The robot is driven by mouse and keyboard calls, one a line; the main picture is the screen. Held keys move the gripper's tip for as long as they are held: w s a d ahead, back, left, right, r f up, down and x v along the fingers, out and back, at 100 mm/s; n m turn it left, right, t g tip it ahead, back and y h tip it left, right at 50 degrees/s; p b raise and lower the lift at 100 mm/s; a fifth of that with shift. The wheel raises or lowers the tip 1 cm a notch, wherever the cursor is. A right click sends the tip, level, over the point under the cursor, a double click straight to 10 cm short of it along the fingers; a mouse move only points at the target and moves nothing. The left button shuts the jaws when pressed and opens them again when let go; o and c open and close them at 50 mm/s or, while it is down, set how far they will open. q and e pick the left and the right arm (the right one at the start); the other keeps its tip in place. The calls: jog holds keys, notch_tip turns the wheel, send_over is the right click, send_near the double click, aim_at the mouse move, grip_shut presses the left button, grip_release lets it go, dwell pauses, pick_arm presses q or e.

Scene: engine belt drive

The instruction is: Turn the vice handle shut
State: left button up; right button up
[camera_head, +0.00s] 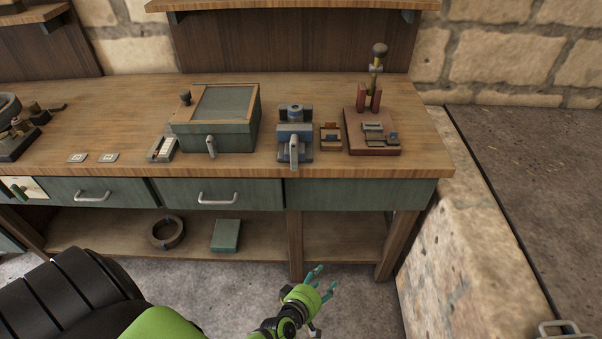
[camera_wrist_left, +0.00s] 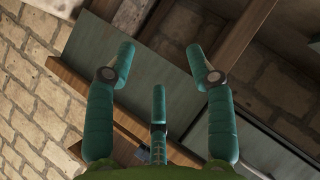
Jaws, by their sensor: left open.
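The vice (camera_head: 294,132) is a small blue-grey block on the wooden workbench, right of the green box. Its light grey handle (camera_head: 294,151) hangs down at the front, near the bench's front edge. My left gripper (camera_head: 325,283) is green with teal fingers and sits low in front of the bench, well below the vice and apart from it. In the left wrist view its fingers (camera_wrist_left: 160,75) are spread and empty, with a green bench panel behind them. My right gripper is not in view.
The workbench (camera_head: 240,168) has drawers with metal handles (camera_head: 218,199) below its top. A green box (camera_head: 215,135) stands left of the vice; a small block (camera_head: 330,136) and a red-based press (camera_head: 372,140) stand right. A stone ledge (camera_head: 450,240) borders the right side.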

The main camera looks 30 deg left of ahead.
pick_arm(q)
jog(key=w+a+r+n+t+y+b, duration=0.2)
jog(key=w+r+n+t, duration=0.1)
jog(key=w+r+n, duration=0.35)
jog(key=n+y+b, duration=0.5)
jog(key=n+y, duration=0.3)
jog(key=n, duration=1.5)
send_near(292, 159)
jog(key=x, duration=0.3)
jog(key=shift+w+a+r, duration=0.1)
jog(key=shift+w+a, duration=0.25)
jog(key=shift+a, duration=0.1)
jog(key=x, duration=0.6)
jog(key=shift+w+p, duration=0.15)
jog(key=shift+p, duration=0.15)
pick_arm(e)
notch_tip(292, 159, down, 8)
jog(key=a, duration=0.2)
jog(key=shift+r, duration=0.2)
pick_arm(q)
jog(key=shift+d, duration=0.1)
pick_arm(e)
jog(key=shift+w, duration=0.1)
pick_arm(q)
grip_shut()
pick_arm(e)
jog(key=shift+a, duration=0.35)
